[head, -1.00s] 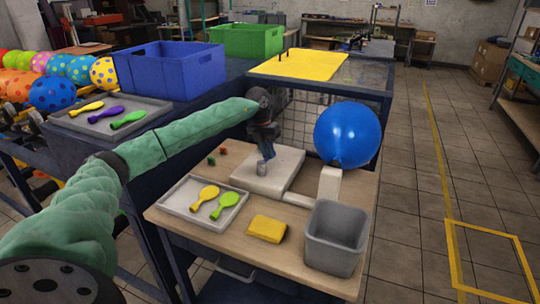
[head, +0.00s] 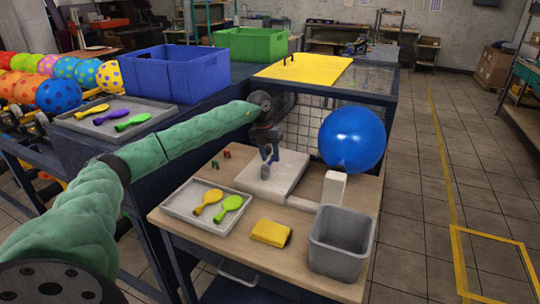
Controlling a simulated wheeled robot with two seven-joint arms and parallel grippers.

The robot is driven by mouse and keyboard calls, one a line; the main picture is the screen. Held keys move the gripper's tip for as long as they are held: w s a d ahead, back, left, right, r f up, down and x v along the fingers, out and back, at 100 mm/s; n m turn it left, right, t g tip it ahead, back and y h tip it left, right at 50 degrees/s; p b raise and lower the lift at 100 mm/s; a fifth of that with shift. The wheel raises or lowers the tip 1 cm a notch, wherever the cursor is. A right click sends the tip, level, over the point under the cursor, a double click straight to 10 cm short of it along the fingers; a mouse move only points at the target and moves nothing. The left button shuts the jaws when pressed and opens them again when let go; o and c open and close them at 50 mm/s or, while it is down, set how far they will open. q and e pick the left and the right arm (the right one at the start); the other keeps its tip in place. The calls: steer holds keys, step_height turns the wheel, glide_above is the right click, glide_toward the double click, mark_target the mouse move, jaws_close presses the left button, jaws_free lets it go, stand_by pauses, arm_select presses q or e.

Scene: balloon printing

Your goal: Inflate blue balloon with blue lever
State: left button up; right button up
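A round, inflated blue balloon (head: 352,138) sits on the white upright nozzle (head: 334,188) at the right of the small wooden table. My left gripper (head: 268,158) reaches down over the white pump base (head: 285,170), left of the balloon. A little blue shows at its fingertips, and a short grey post stands just below them. The fingers are small and dark, so I cannot tell whether they hold the blue lever. My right gripper is not in view.
A grey tray (head: 172,212) holds a yellow and a green flat balloon. A yellow cloth (head: 271,234) and a grey bin (head: 318,268) are at the table's front. Blue (head: 215,76) and green (head: 278,38) crates stand behind, beside another balloon tray (head: 68,121).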

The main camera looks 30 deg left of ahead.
arm_select(q)
steer(key=shift+a+r, duration=0.1)
steer(key=shift+r, duration=0.3)
step_height(320, 180, up, 7)
steer(key=a+b, duration=0.1)
steer(key=b, duration=0.1)
steer(key=shift+s+a, duration=0.15)
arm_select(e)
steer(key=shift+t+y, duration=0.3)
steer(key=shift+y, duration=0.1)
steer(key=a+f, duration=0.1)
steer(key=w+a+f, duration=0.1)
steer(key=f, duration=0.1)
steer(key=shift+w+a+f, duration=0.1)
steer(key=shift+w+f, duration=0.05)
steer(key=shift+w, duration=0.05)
arm_select(q)
steer(key=shift+f, duration=0.15)
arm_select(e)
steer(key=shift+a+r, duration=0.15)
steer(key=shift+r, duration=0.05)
